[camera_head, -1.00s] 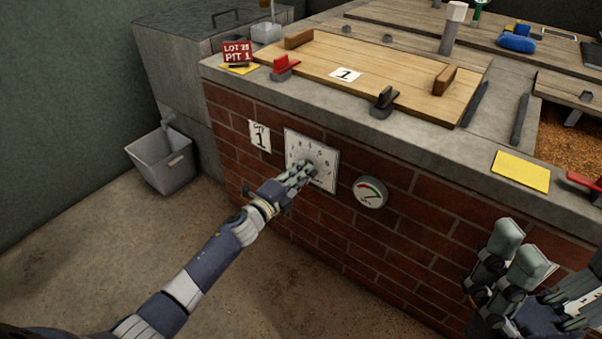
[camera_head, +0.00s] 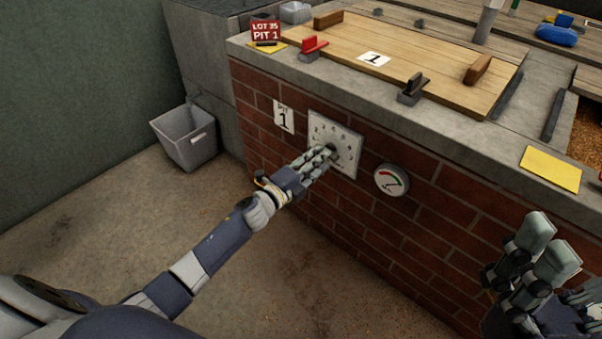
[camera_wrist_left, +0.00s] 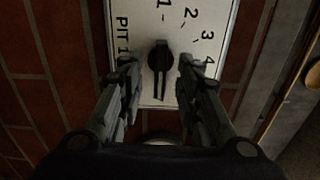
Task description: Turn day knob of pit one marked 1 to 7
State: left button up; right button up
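The day dial (camera_head: 350,132) is a white plate with black numbers on the brick front of pit one. Its black knob (camera_wrist_left: 160,57) shows in the left wrist view, with 1, 2, 3, 4 and "PIT 1" legible on the plate, turned sideways. A dark narrow shape runs down from the knob there; I cannot tell if it is pointer or shadow. My left gripper (camera_head: 325,154) is at the dial and covers the knob in the head view. In the wrist view its fingers (camera_wrist_left: 159,68) stand either side of the knob, with gaps. My right gripper (camera_head: 548,246) is open and empty, lower right.
The wooden lid (camera_head: 430,72) and yellow card (camera_head: 550,169) lie on the ledge above. A grey bin (camera_head: 185,137) stands on the floor at left.

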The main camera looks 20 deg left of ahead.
pick_arm(q)
jog(key=v, duration=0.9)
jog(key=shift+s, duration=0.25)
jog(key=shift+r, duration=0.1)
